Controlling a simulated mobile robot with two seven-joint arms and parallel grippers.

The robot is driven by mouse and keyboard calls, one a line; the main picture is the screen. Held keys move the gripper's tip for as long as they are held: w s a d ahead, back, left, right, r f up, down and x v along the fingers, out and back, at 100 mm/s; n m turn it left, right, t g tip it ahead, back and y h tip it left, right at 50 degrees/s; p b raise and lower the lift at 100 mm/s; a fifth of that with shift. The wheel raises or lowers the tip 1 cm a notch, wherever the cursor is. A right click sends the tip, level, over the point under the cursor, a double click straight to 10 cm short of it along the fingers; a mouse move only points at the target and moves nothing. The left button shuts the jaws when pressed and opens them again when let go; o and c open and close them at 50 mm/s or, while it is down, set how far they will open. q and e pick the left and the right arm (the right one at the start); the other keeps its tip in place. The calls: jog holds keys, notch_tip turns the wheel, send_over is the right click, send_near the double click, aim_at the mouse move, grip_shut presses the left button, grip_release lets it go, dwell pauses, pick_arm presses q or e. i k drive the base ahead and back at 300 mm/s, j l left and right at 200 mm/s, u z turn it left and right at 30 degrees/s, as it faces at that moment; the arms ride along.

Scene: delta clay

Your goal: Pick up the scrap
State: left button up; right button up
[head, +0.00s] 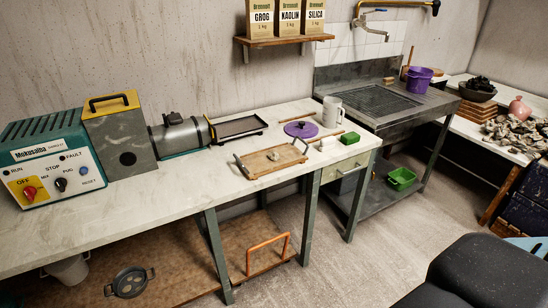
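No gripper shows in the head view. A small pale grey lump (274,156) lies on a wooden tray (257,165) with two handles, on the long pale worktop. A heap of grey broken pieces (515,135) lies on the table at the far right. I cannot tell which of these is the scrap.
A control box (50,160) and machine (180,138) fill the worktop's left. A dark tray (236,128), purple disc (300,129), white mug (332,111) and green block (350,137) are near the wooden tray. A sink (375,101) stands right. The worktop's front strip is clear.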

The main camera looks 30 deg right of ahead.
aim_at(273, 156)
jog(key=i+l, duration=0.15)
jog(key=l, duration=0.35)
jog(key=i+l, duration=0.2)
jog(key=l, duration=0.3)
jog(key=i+l, duration=0.15)
jog(key=l, duration=0.35)
jog(key=i+l, duration=0.2)
jog(key=l, duration=0.3)
jog(key=i+l+u, duration=0.1)
jog(key=l, duration=0.45)
jog(key=i+l, duration=0.2)
jog(key=l, duration=0.3)
jog(key=i+l, duration=0.2)
jog(key=l, duration=0.3)
jog(key=i+l, duration=0.15)
jog(key=l, duration=0.4)
